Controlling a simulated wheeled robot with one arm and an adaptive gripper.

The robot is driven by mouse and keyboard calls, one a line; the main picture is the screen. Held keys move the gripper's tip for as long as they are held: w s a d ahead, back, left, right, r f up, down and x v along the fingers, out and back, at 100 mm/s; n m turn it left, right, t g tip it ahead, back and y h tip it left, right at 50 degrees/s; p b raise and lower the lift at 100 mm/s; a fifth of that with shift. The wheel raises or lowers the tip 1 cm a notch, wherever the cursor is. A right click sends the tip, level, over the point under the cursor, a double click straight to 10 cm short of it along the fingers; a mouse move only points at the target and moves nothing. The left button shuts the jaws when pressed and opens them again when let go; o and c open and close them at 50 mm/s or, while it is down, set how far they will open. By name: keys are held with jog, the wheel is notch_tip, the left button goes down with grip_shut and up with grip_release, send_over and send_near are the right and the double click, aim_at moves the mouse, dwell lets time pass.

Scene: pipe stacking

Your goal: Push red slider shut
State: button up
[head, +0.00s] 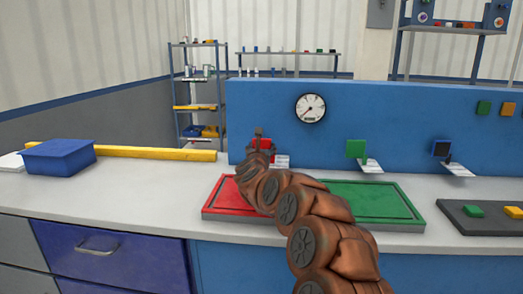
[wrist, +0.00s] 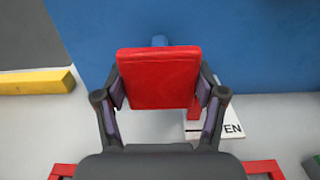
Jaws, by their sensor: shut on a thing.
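The red slider (wrist: 158,78) shows in the wrist view as a square red block in front of the blue panel (wrist: 255,50). My gripper (wrist: 160,90) is shut on it, with one dark finger against its left side and one against its right. In the head view the slider (head: 266,144) is partly hidden behind my gripper (head: 258,143) at the panel's left part. A small white label (wrist: 232,127) ending in "EN" lies below it. I cannot tell how far the slider stands from its end stop.
A red tray (head: 225,197) and a green tray (head: 375,203) lie on the bench under my arm. A yellow bar (head: 150,153) and blue bin (head: 60,156) lie left.

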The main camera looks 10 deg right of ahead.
jog(key=shift+x, duration=1.4)
jog(key=o, duration=1.7)
jog(key=shift+s, duration=0.15)
jog(key=shift+v, duration=5.95)
